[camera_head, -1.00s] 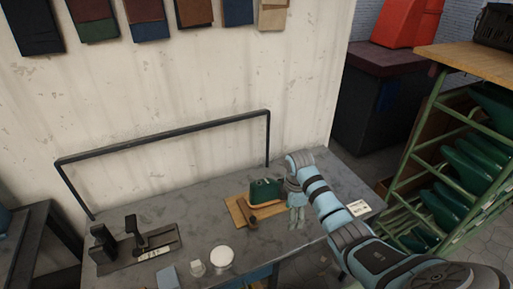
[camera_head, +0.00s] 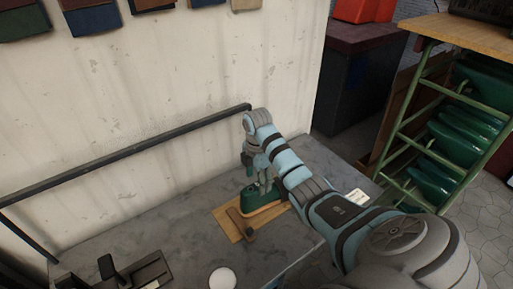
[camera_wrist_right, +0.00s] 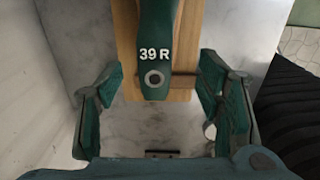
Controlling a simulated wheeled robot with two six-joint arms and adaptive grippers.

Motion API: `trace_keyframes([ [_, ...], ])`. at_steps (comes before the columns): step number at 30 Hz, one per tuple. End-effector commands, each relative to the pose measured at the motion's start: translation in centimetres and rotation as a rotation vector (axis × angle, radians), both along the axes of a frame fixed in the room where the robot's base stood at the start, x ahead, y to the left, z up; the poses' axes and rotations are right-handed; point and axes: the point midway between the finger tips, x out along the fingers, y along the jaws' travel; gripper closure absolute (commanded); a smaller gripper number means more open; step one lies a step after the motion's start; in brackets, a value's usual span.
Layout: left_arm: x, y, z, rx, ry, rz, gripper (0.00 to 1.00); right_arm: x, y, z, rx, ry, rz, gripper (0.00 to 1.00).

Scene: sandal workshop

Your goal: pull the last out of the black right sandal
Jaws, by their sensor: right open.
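The green last (camera_head: 251,197) stands on a wooden board on the grey bench. In the right wrist view the last (camera_wrist_right: 157,45) carries the marking "39 R" and a round hole near its end. A tan edge (camera_head: 264,216) shows along its foot; I cannot make out a black sandal. My right gripper (camera_head: 262,178) is above the last and partly hides it. In the wrist view my right gripper (camera_wrist_right: 160,80) is open, one finger on each side of the last's end, with gaps on both sides. My left gripper is out of view.
The wooden board (camera_head: 226,222) has a brown bar-like piece (camera_head: 239,226) on it. A white round container (camera_head: 222,278) and a black tool (camera_head: 135,275) are nearer the bench front. A dark rail (camera_head: 130,153) runs along the back. A green rack (camera_head: 425,120) stands at right.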

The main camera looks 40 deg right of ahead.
Motion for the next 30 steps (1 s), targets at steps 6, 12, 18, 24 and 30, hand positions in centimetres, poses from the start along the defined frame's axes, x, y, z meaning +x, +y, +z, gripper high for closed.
trace_keyframes([
  [6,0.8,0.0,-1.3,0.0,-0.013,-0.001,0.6,-0.1,-0.1,-5.2,0.0,0.002,-0.004,0.4],
  [12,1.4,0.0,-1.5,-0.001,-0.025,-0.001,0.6,-0.1,-0.2,-6.6,-0.001,0.0,-0.005,0.4],
  [18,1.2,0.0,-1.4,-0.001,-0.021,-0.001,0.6,-0.1,-0.2,-6.6,-0.001,-0.001,-0.005,0.4],
  [24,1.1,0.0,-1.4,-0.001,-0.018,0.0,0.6,-0.1,-0.2,-6.5,-0.001,-0.001,-0.005,0.72],
  [30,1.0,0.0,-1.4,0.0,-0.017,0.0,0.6,-0.1,-0.2,-6.5,-0.001,-0.001,-0.005,1.0],
])
